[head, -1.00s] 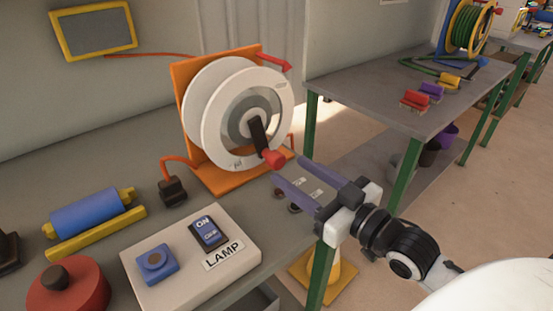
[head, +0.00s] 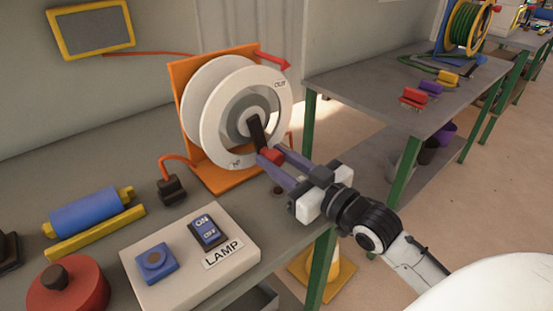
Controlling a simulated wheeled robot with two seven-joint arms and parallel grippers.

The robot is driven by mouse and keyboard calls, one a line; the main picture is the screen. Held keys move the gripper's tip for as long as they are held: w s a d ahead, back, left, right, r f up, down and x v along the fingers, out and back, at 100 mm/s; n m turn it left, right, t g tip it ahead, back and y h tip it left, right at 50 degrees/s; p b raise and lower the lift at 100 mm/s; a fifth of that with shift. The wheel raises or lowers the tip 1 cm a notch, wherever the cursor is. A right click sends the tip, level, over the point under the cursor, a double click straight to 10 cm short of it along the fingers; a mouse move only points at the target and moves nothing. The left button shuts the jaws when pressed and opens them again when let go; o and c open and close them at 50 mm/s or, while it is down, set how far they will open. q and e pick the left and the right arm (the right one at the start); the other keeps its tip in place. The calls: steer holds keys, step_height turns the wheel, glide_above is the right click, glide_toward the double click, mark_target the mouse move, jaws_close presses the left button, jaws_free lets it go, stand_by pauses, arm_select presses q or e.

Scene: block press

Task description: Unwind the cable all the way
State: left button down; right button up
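The cable reel (head: 212,146) is a white drum on an orange stand (head: 183,82), with OUT and IN marked on its face. Its black crank arm (head: 256,131) points down and slightly right, ending in a red knob (head: 273,156). My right gripper (head: 269,152) is at the knob, one finger on each side; I cannot tell whether they press on it. An orange cable (head: 176,158) runs from the stand to a black plug block (head: 172,188) on the bench. Any cable wound between the flanges is hidden. My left gripper is out of view.
A LAMP switch box (head: 160,290) stands in front of the reel, with a blue roller (head: 85,212) and a red round pot (head: 68,290) to its left. A red arrow (head: 273,61) tops the stand. A second bench (head: 380,84) stands to the right.

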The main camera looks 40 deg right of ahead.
jaws_close()
steer(key=shift+d+r+n+p, duration=0.3)
steer(key=shift+d+n+p, duration=0.1)
steer(key=shift+n+p, duration=0.4)
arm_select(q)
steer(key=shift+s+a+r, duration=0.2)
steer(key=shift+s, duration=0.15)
arm_select(e)
steer(key=shift+f, duration=0.15)
steer(key=o, duration=0.9)
jaws_free()
steer(key=s, duration=0.6)
steer(key=s+d, duration=0.1)
steer(key=s, duration=0.2)
steer(key=shift+d, duration=0.1)
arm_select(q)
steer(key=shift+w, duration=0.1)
arm_select(e)
steer(key=shift+s, duration=0.6)
